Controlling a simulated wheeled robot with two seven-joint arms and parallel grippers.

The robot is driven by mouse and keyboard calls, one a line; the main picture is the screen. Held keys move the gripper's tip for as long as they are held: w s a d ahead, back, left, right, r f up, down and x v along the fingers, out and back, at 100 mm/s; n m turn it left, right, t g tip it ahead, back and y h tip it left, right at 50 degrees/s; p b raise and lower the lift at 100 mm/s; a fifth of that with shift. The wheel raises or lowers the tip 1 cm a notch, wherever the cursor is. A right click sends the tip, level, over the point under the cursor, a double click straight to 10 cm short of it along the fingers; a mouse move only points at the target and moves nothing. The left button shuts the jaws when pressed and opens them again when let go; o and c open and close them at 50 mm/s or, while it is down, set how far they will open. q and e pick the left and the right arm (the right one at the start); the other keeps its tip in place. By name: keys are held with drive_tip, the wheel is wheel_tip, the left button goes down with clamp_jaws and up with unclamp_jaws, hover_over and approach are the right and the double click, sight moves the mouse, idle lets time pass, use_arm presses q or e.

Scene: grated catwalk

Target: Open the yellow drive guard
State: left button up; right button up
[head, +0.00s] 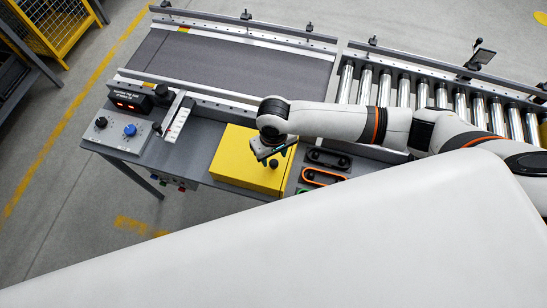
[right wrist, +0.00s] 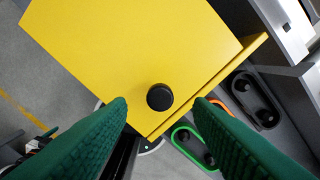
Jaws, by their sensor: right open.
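The yellow drive guard (head: 236,158) is a box-like cover at the front edge of the grey conveyor bench, and it looks closed. A round black knob (head: 273,163) stands on its top near the right end. In the right wrist view the guard (right wrist: 130,50) fills the upper left and the knob (right wrist: 160,97) shows between the fingertips. My right gripper (head: 268,152) is over the knob end of the guard. Its green ribbed fingers (right wrist: 161,103) are open, one on each side of the knob, with no visible contact. My left gripper is out of view.
A control panel (head: 118,130) with a blue knob and a lit display sits left of the guard. Orange and green oval handles (head: 322,176) lie just right of it. The belt (head: 230,65) and rollers (head: 400,95) run behind.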

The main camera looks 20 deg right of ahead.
sight(274, 162)
wheel_tip(274, 162, down, 3)
drive_tip(key=shift+f, duration=0.45)
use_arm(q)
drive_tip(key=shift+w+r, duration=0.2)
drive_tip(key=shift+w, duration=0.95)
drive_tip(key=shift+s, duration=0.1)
use_arm(e)
drive_tip(key=shift+c, duration=0.8)
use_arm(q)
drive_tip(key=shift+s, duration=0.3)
use_arm(e)
clamp_jaws()
